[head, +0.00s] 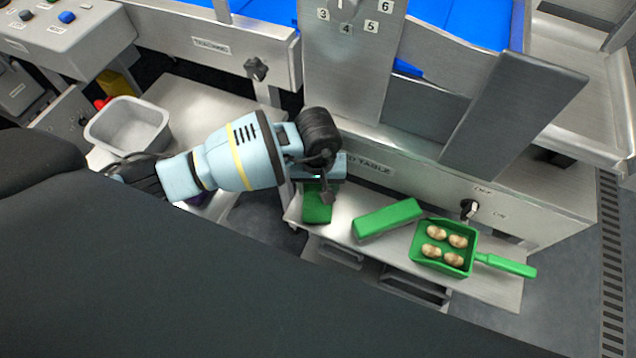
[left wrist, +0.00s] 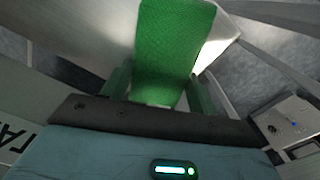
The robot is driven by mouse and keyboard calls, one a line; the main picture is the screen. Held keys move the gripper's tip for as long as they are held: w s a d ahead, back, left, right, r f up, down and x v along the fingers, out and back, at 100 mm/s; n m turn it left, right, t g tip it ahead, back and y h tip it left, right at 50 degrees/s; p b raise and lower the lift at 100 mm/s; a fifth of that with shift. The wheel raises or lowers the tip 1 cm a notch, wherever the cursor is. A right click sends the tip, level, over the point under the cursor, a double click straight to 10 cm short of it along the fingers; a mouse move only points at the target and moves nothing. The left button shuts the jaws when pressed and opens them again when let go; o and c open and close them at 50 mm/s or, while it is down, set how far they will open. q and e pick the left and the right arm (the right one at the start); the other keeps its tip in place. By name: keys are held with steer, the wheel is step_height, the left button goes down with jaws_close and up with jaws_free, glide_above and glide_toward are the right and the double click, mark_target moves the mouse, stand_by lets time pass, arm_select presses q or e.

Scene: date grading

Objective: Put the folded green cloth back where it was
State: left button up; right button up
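The folded green cloth (head: 317,207) lies on the left end of the low metal shelf, partly hidden by my left gripper in the head view. In the left wrist view the cloth (left wrist: 172,45) appears as a long flat green strip running away between the fingers. My left gripper (head: 326,196) is right at the cloth, pointing down. Its fingers (left wrist: 161,82) stand wide apart, one on each side of the strip; whether they touch its edges is unclear. My right gripper is not in view.
A green block (head: 388,220) and a green scoop (head: 446,261) holding several dates lie right of the cloth on the shelf (head: 372,250). A grey bin (head: 128,125) stands at the left. The machine's metal front with a knob (head: 468,208) rises behind the shelf.

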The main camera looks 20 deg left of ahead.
mark_target(318, 188)
arm_select(q)
steer(key=o, duration=0.4)
step_height(318, 188, up, 12)
steer(key=shift+r+p, duration=0.2)
steer(key=shift+p, duration=0.35)
steer(key=shift+f, duration=0.1)
